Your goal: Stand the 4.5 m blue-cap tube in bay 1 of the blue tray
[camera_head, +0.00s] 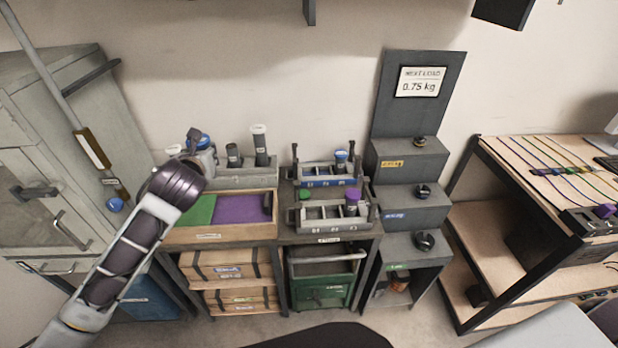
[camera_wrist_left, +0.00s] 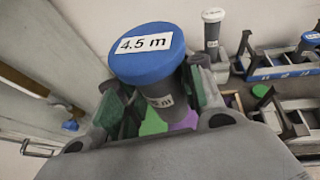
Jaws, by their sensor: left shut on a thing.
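The blue-cap tube (camera_wrist_left: 147,55) marked 4.5 m is upright between the fingers of my left gripper (camera_wrist_left: 150,112) in the left wrist view. In the head view its blue cap (camera_head: 203,140) shows at my left gripper (camera_head: 197,155), above the back left of the bench. The gripper is shut on the tube; the wrist hides much of it. The blue tray (camera_head: 328,182), with a blue labelled front strip, stands to the right, apart from the gripper. Another blue-capped tube (camera_head: 341,158) stands at its right end. The tray also shows in the left wrist view (camera_wrist_left: 287,71). My right gripper is out of view.
A nearer grey tray (camera_head: 328,226) holds a purple-capped tube (camera_head: 352,199); a green cap (camera_head: 304,193) is near its left end. A rack (camera_head: 245,177) with a white-capped tube (camera_head: 259,138) stands behind the green and purple mat (camera_head: 238,208). Dark steps (camera_head: 408,165) rise at right.

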